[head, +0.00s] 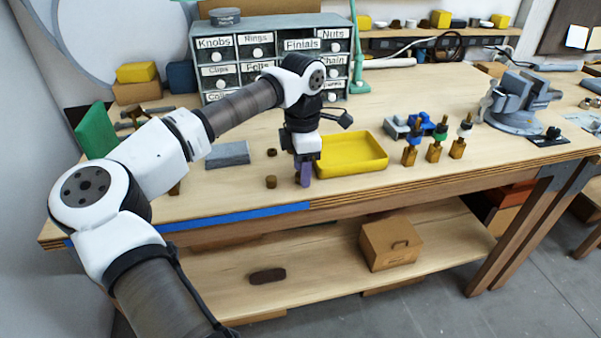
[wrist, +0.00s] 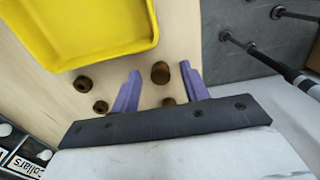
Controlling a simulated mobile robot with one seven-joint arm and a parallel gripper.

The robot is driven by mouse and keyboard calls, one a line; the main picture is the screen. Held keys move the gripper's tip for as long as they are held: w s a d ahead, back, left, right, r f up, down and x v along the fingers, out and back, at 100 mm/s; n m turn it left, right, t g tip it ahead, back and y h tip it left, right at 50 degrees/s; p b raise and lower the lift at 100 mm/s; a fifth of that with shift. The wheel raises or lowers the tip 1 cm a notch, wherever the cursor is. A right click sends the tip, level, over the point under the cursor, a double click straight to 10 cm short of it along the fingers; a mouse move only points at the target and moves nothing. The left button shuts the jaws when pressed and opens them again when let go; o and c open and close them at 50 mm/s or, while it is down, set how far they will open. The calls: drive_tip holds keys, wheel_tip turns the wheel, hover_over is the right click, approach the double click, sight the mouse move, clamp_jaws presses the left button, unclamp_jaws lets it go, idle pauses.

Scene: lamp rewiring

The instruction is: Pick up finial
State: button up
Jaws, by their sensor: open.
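Several small brown turned pieces lie on the bench, and I cannot tell for sure which is the finial. In the head view, one piece (head: 271,152) lies left of my gripper and a wider one (head: 270,181) nearer the front edge. In the wrist view, a round-topped piece (wrist: 160,72) shows between the fingertips and a smaller one (wrist: 168,102) nearer the palm. Two others (wrist: 83,84) (wrist: 100,107) lie outside the left finger. My gripper (head: 304,180) points down, open and empty, left of the yellow tray (head: 350,170); its purple fingers also show in the wrist view (wrist: 160,68).
A labelled drawer cabinet (head: 270,62) stands behind. Several brass sockets (head: 434,152) stand right of the tray, with a vise (head: 518,100) beyond. Blue tape (head: 235,217) marks the front edge.

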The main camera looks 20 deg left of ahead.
drive_tip(key=shift+f, duration=0.35)
clamp_jaws()
drive_tip(key=shift+r, duration=0.1)
